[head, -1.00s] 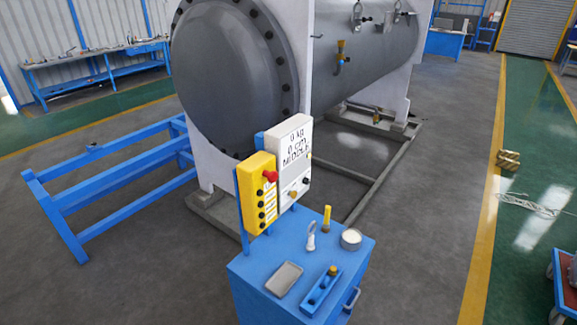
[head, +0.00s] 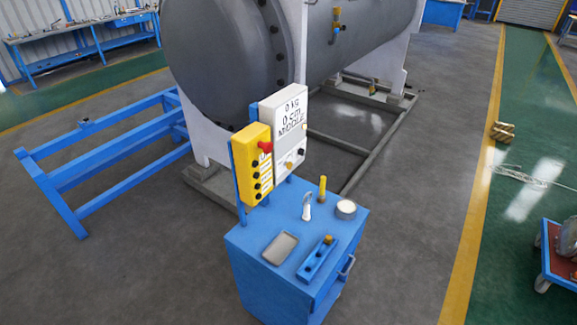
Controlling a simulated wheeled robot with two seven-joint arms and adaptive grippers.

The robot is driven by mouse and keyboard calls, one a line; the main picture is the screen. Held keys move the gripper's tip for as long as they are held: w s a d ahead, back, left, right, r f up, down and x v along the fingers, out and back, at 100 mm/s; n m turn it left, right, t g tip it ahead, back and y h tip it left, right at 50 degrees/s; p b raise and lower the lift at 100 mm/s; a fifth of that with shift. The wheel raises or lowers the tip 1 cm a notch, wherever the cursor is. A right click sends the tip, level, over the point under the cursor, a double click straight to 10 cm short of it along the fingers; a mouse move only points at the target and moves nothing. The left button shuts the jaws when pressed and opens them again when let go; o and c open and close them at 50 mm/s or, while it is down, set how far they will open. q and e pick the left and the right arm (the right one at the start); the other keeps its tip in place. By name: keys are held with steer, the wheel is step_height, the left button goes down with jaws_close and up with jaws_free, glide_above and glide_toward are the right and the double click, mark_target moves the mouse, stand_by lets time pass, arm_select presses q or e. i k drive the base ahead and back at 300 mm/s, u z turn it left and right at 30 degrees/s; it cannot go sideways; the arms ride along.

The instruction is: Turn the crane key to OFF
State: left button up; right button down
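A yellow crane control box (head: 252,165) with a red knob (head: 265,147) and several black buttons stands upright at the back of a blue cabinet (head: 262,260). Beside it is a white panel (head: 283,137) with a display reading "0 kg", "0 cm" and "MIDDLE". A small brass-coloured knob (head: 289,165) sits low on the white panel; I cannot tell whether it or another part is the crane key. Neither of my grippers is in view.
On the cabinet top are a grey tray (head: 280,248), a blue block with knobs (head: 317,258), a yellow cylinder (head: 322,188) and a round tin (head: 346,209). A large grey tank (head: 215,65) stands behind. A blue frame (head: 110,165) is at left.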

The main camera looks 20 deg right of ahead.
mark_target(288, 165)
steer(key=u, duration=0.5)
steer(key=k, duration=1)
steer(key=z, duration=0.55)
steer(key=i, duration=1.3)
steer(key=u, duration=0.3)
